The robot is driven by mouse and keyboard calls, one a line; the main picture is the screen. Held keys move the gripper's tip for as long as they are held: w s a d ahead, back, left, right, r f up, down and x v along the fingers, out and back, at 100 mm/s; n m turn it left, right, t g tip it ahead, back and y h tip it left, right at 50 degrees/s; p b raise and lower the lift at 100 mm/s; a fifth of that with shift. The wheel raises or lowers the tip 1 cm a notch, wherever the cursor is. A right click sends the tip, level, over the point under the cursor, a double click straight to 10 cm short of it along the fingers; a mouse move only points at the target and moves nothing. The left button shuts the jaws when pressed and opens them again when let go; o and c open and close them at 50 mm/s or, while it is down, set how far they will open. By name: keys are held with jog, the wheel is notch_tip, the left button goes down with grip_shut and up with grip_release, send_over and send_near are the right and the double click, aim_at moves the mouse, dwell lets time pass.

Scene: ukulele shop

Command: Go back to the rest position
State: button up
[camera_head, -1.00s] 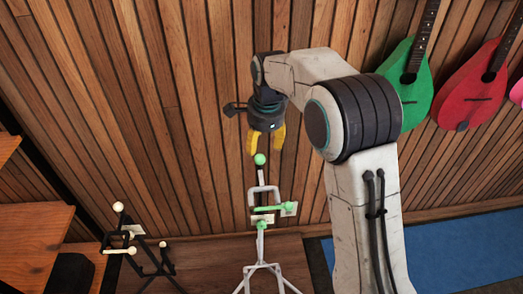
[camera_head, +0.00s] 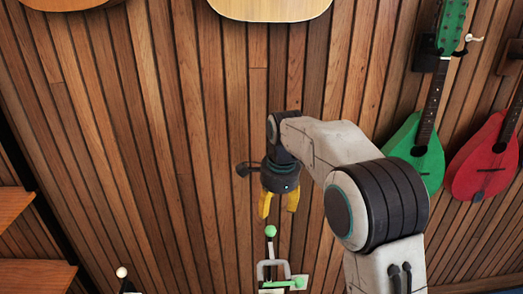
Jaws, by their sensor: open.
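My gripper (camera_head: 278,209) has yellow fingers that point down and stand apart, with nothing between them. It is in the middle of the head view, in front of the slatted wood wall. A stand (camera_head: 272,270) with a green ball on top is just below the fingertips in the picture. The ball looks apart from the fingers, though the depth is hard to judge. The lower part of the stand is cut off by the frame.
A green ukulele (camera_head: 417,146) and a red one (camera_head: 484,165) hang on the wall (camera_head: 150,130) at the right. Wooden instrument bodies (camera_head: 270,8) show at the top edge. Wooden shelves (camera_head: 35,278) are at the left. A white ball (camera_head: 121,272) shows at the bottom left.

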jog(key=s+d+f+n+g, duration=0.1)
jog(key=s+d+f+n, duration=0.15)
jog(key=s+n, duration=0.45)
jog(key=s+d+f+n+g, duration=0.1)
jog(key=s+f+n, duration=0.4)
jog(key=n, duration=0.5)
jog(key=s+d+r+p, duration=0.2)
jog(key=s+r, duration=0.1)
jog(key=s, duration=0.5)
jog(key=s+d+r+p, duration=0.1)
jog(key=s+d+r, duration=0.2)
jog(key=s, duration=0.5)
notch_tip(320, 180, up, 7)
jog(key=s+d+m+t+p, duration=0.1)
jog(key=s+d+t+p, duration=0.1)
jog(key=t+p, duration=0.1)
jog(key=shift+r, duration=0.15)
jog(key=shift+a, duration=0.1)
